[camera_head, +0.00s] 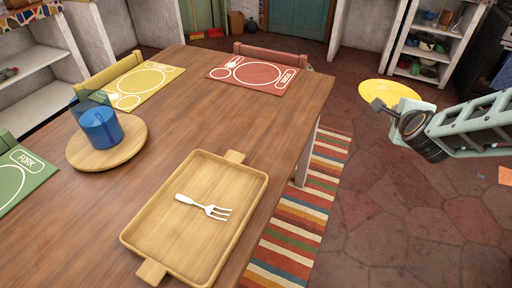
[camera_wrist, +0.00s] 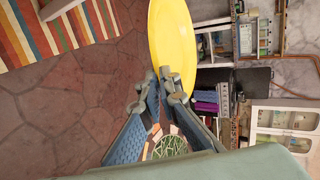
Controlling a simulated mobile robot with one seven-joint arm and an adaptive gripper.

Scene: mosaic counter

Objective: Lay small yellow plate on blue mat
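The small yellow plate (camera_head: 390,90) is in the air to the right of the table in the head view. My gripper (camera_head: 382,104) is shut on its near rim. In the wrist view the plate (camera_wrist: 172,35) extends up from between my two fingertips (camera_wrist: 168,76), seen nearly edge-on. No blue mat shows in either view. The mats in sight are a red mat (camera_head: 250,79) at the far end of the table, a yellow mat (camera_head: 148,80) at the far left and a green mat (camera_head: 22,180) at the left edge.
A wooden tray (camera_head: 138,232) with a fork (camera_head: 203,206) lies on the near part of the wooden table (camera_head: 205,120). A blue cup (camera_head: 101,128) stands on a round board (camera_head: 85,157). A striped rug (camera_head: 308,208) lies beside the table. Chairs stand at its edges.

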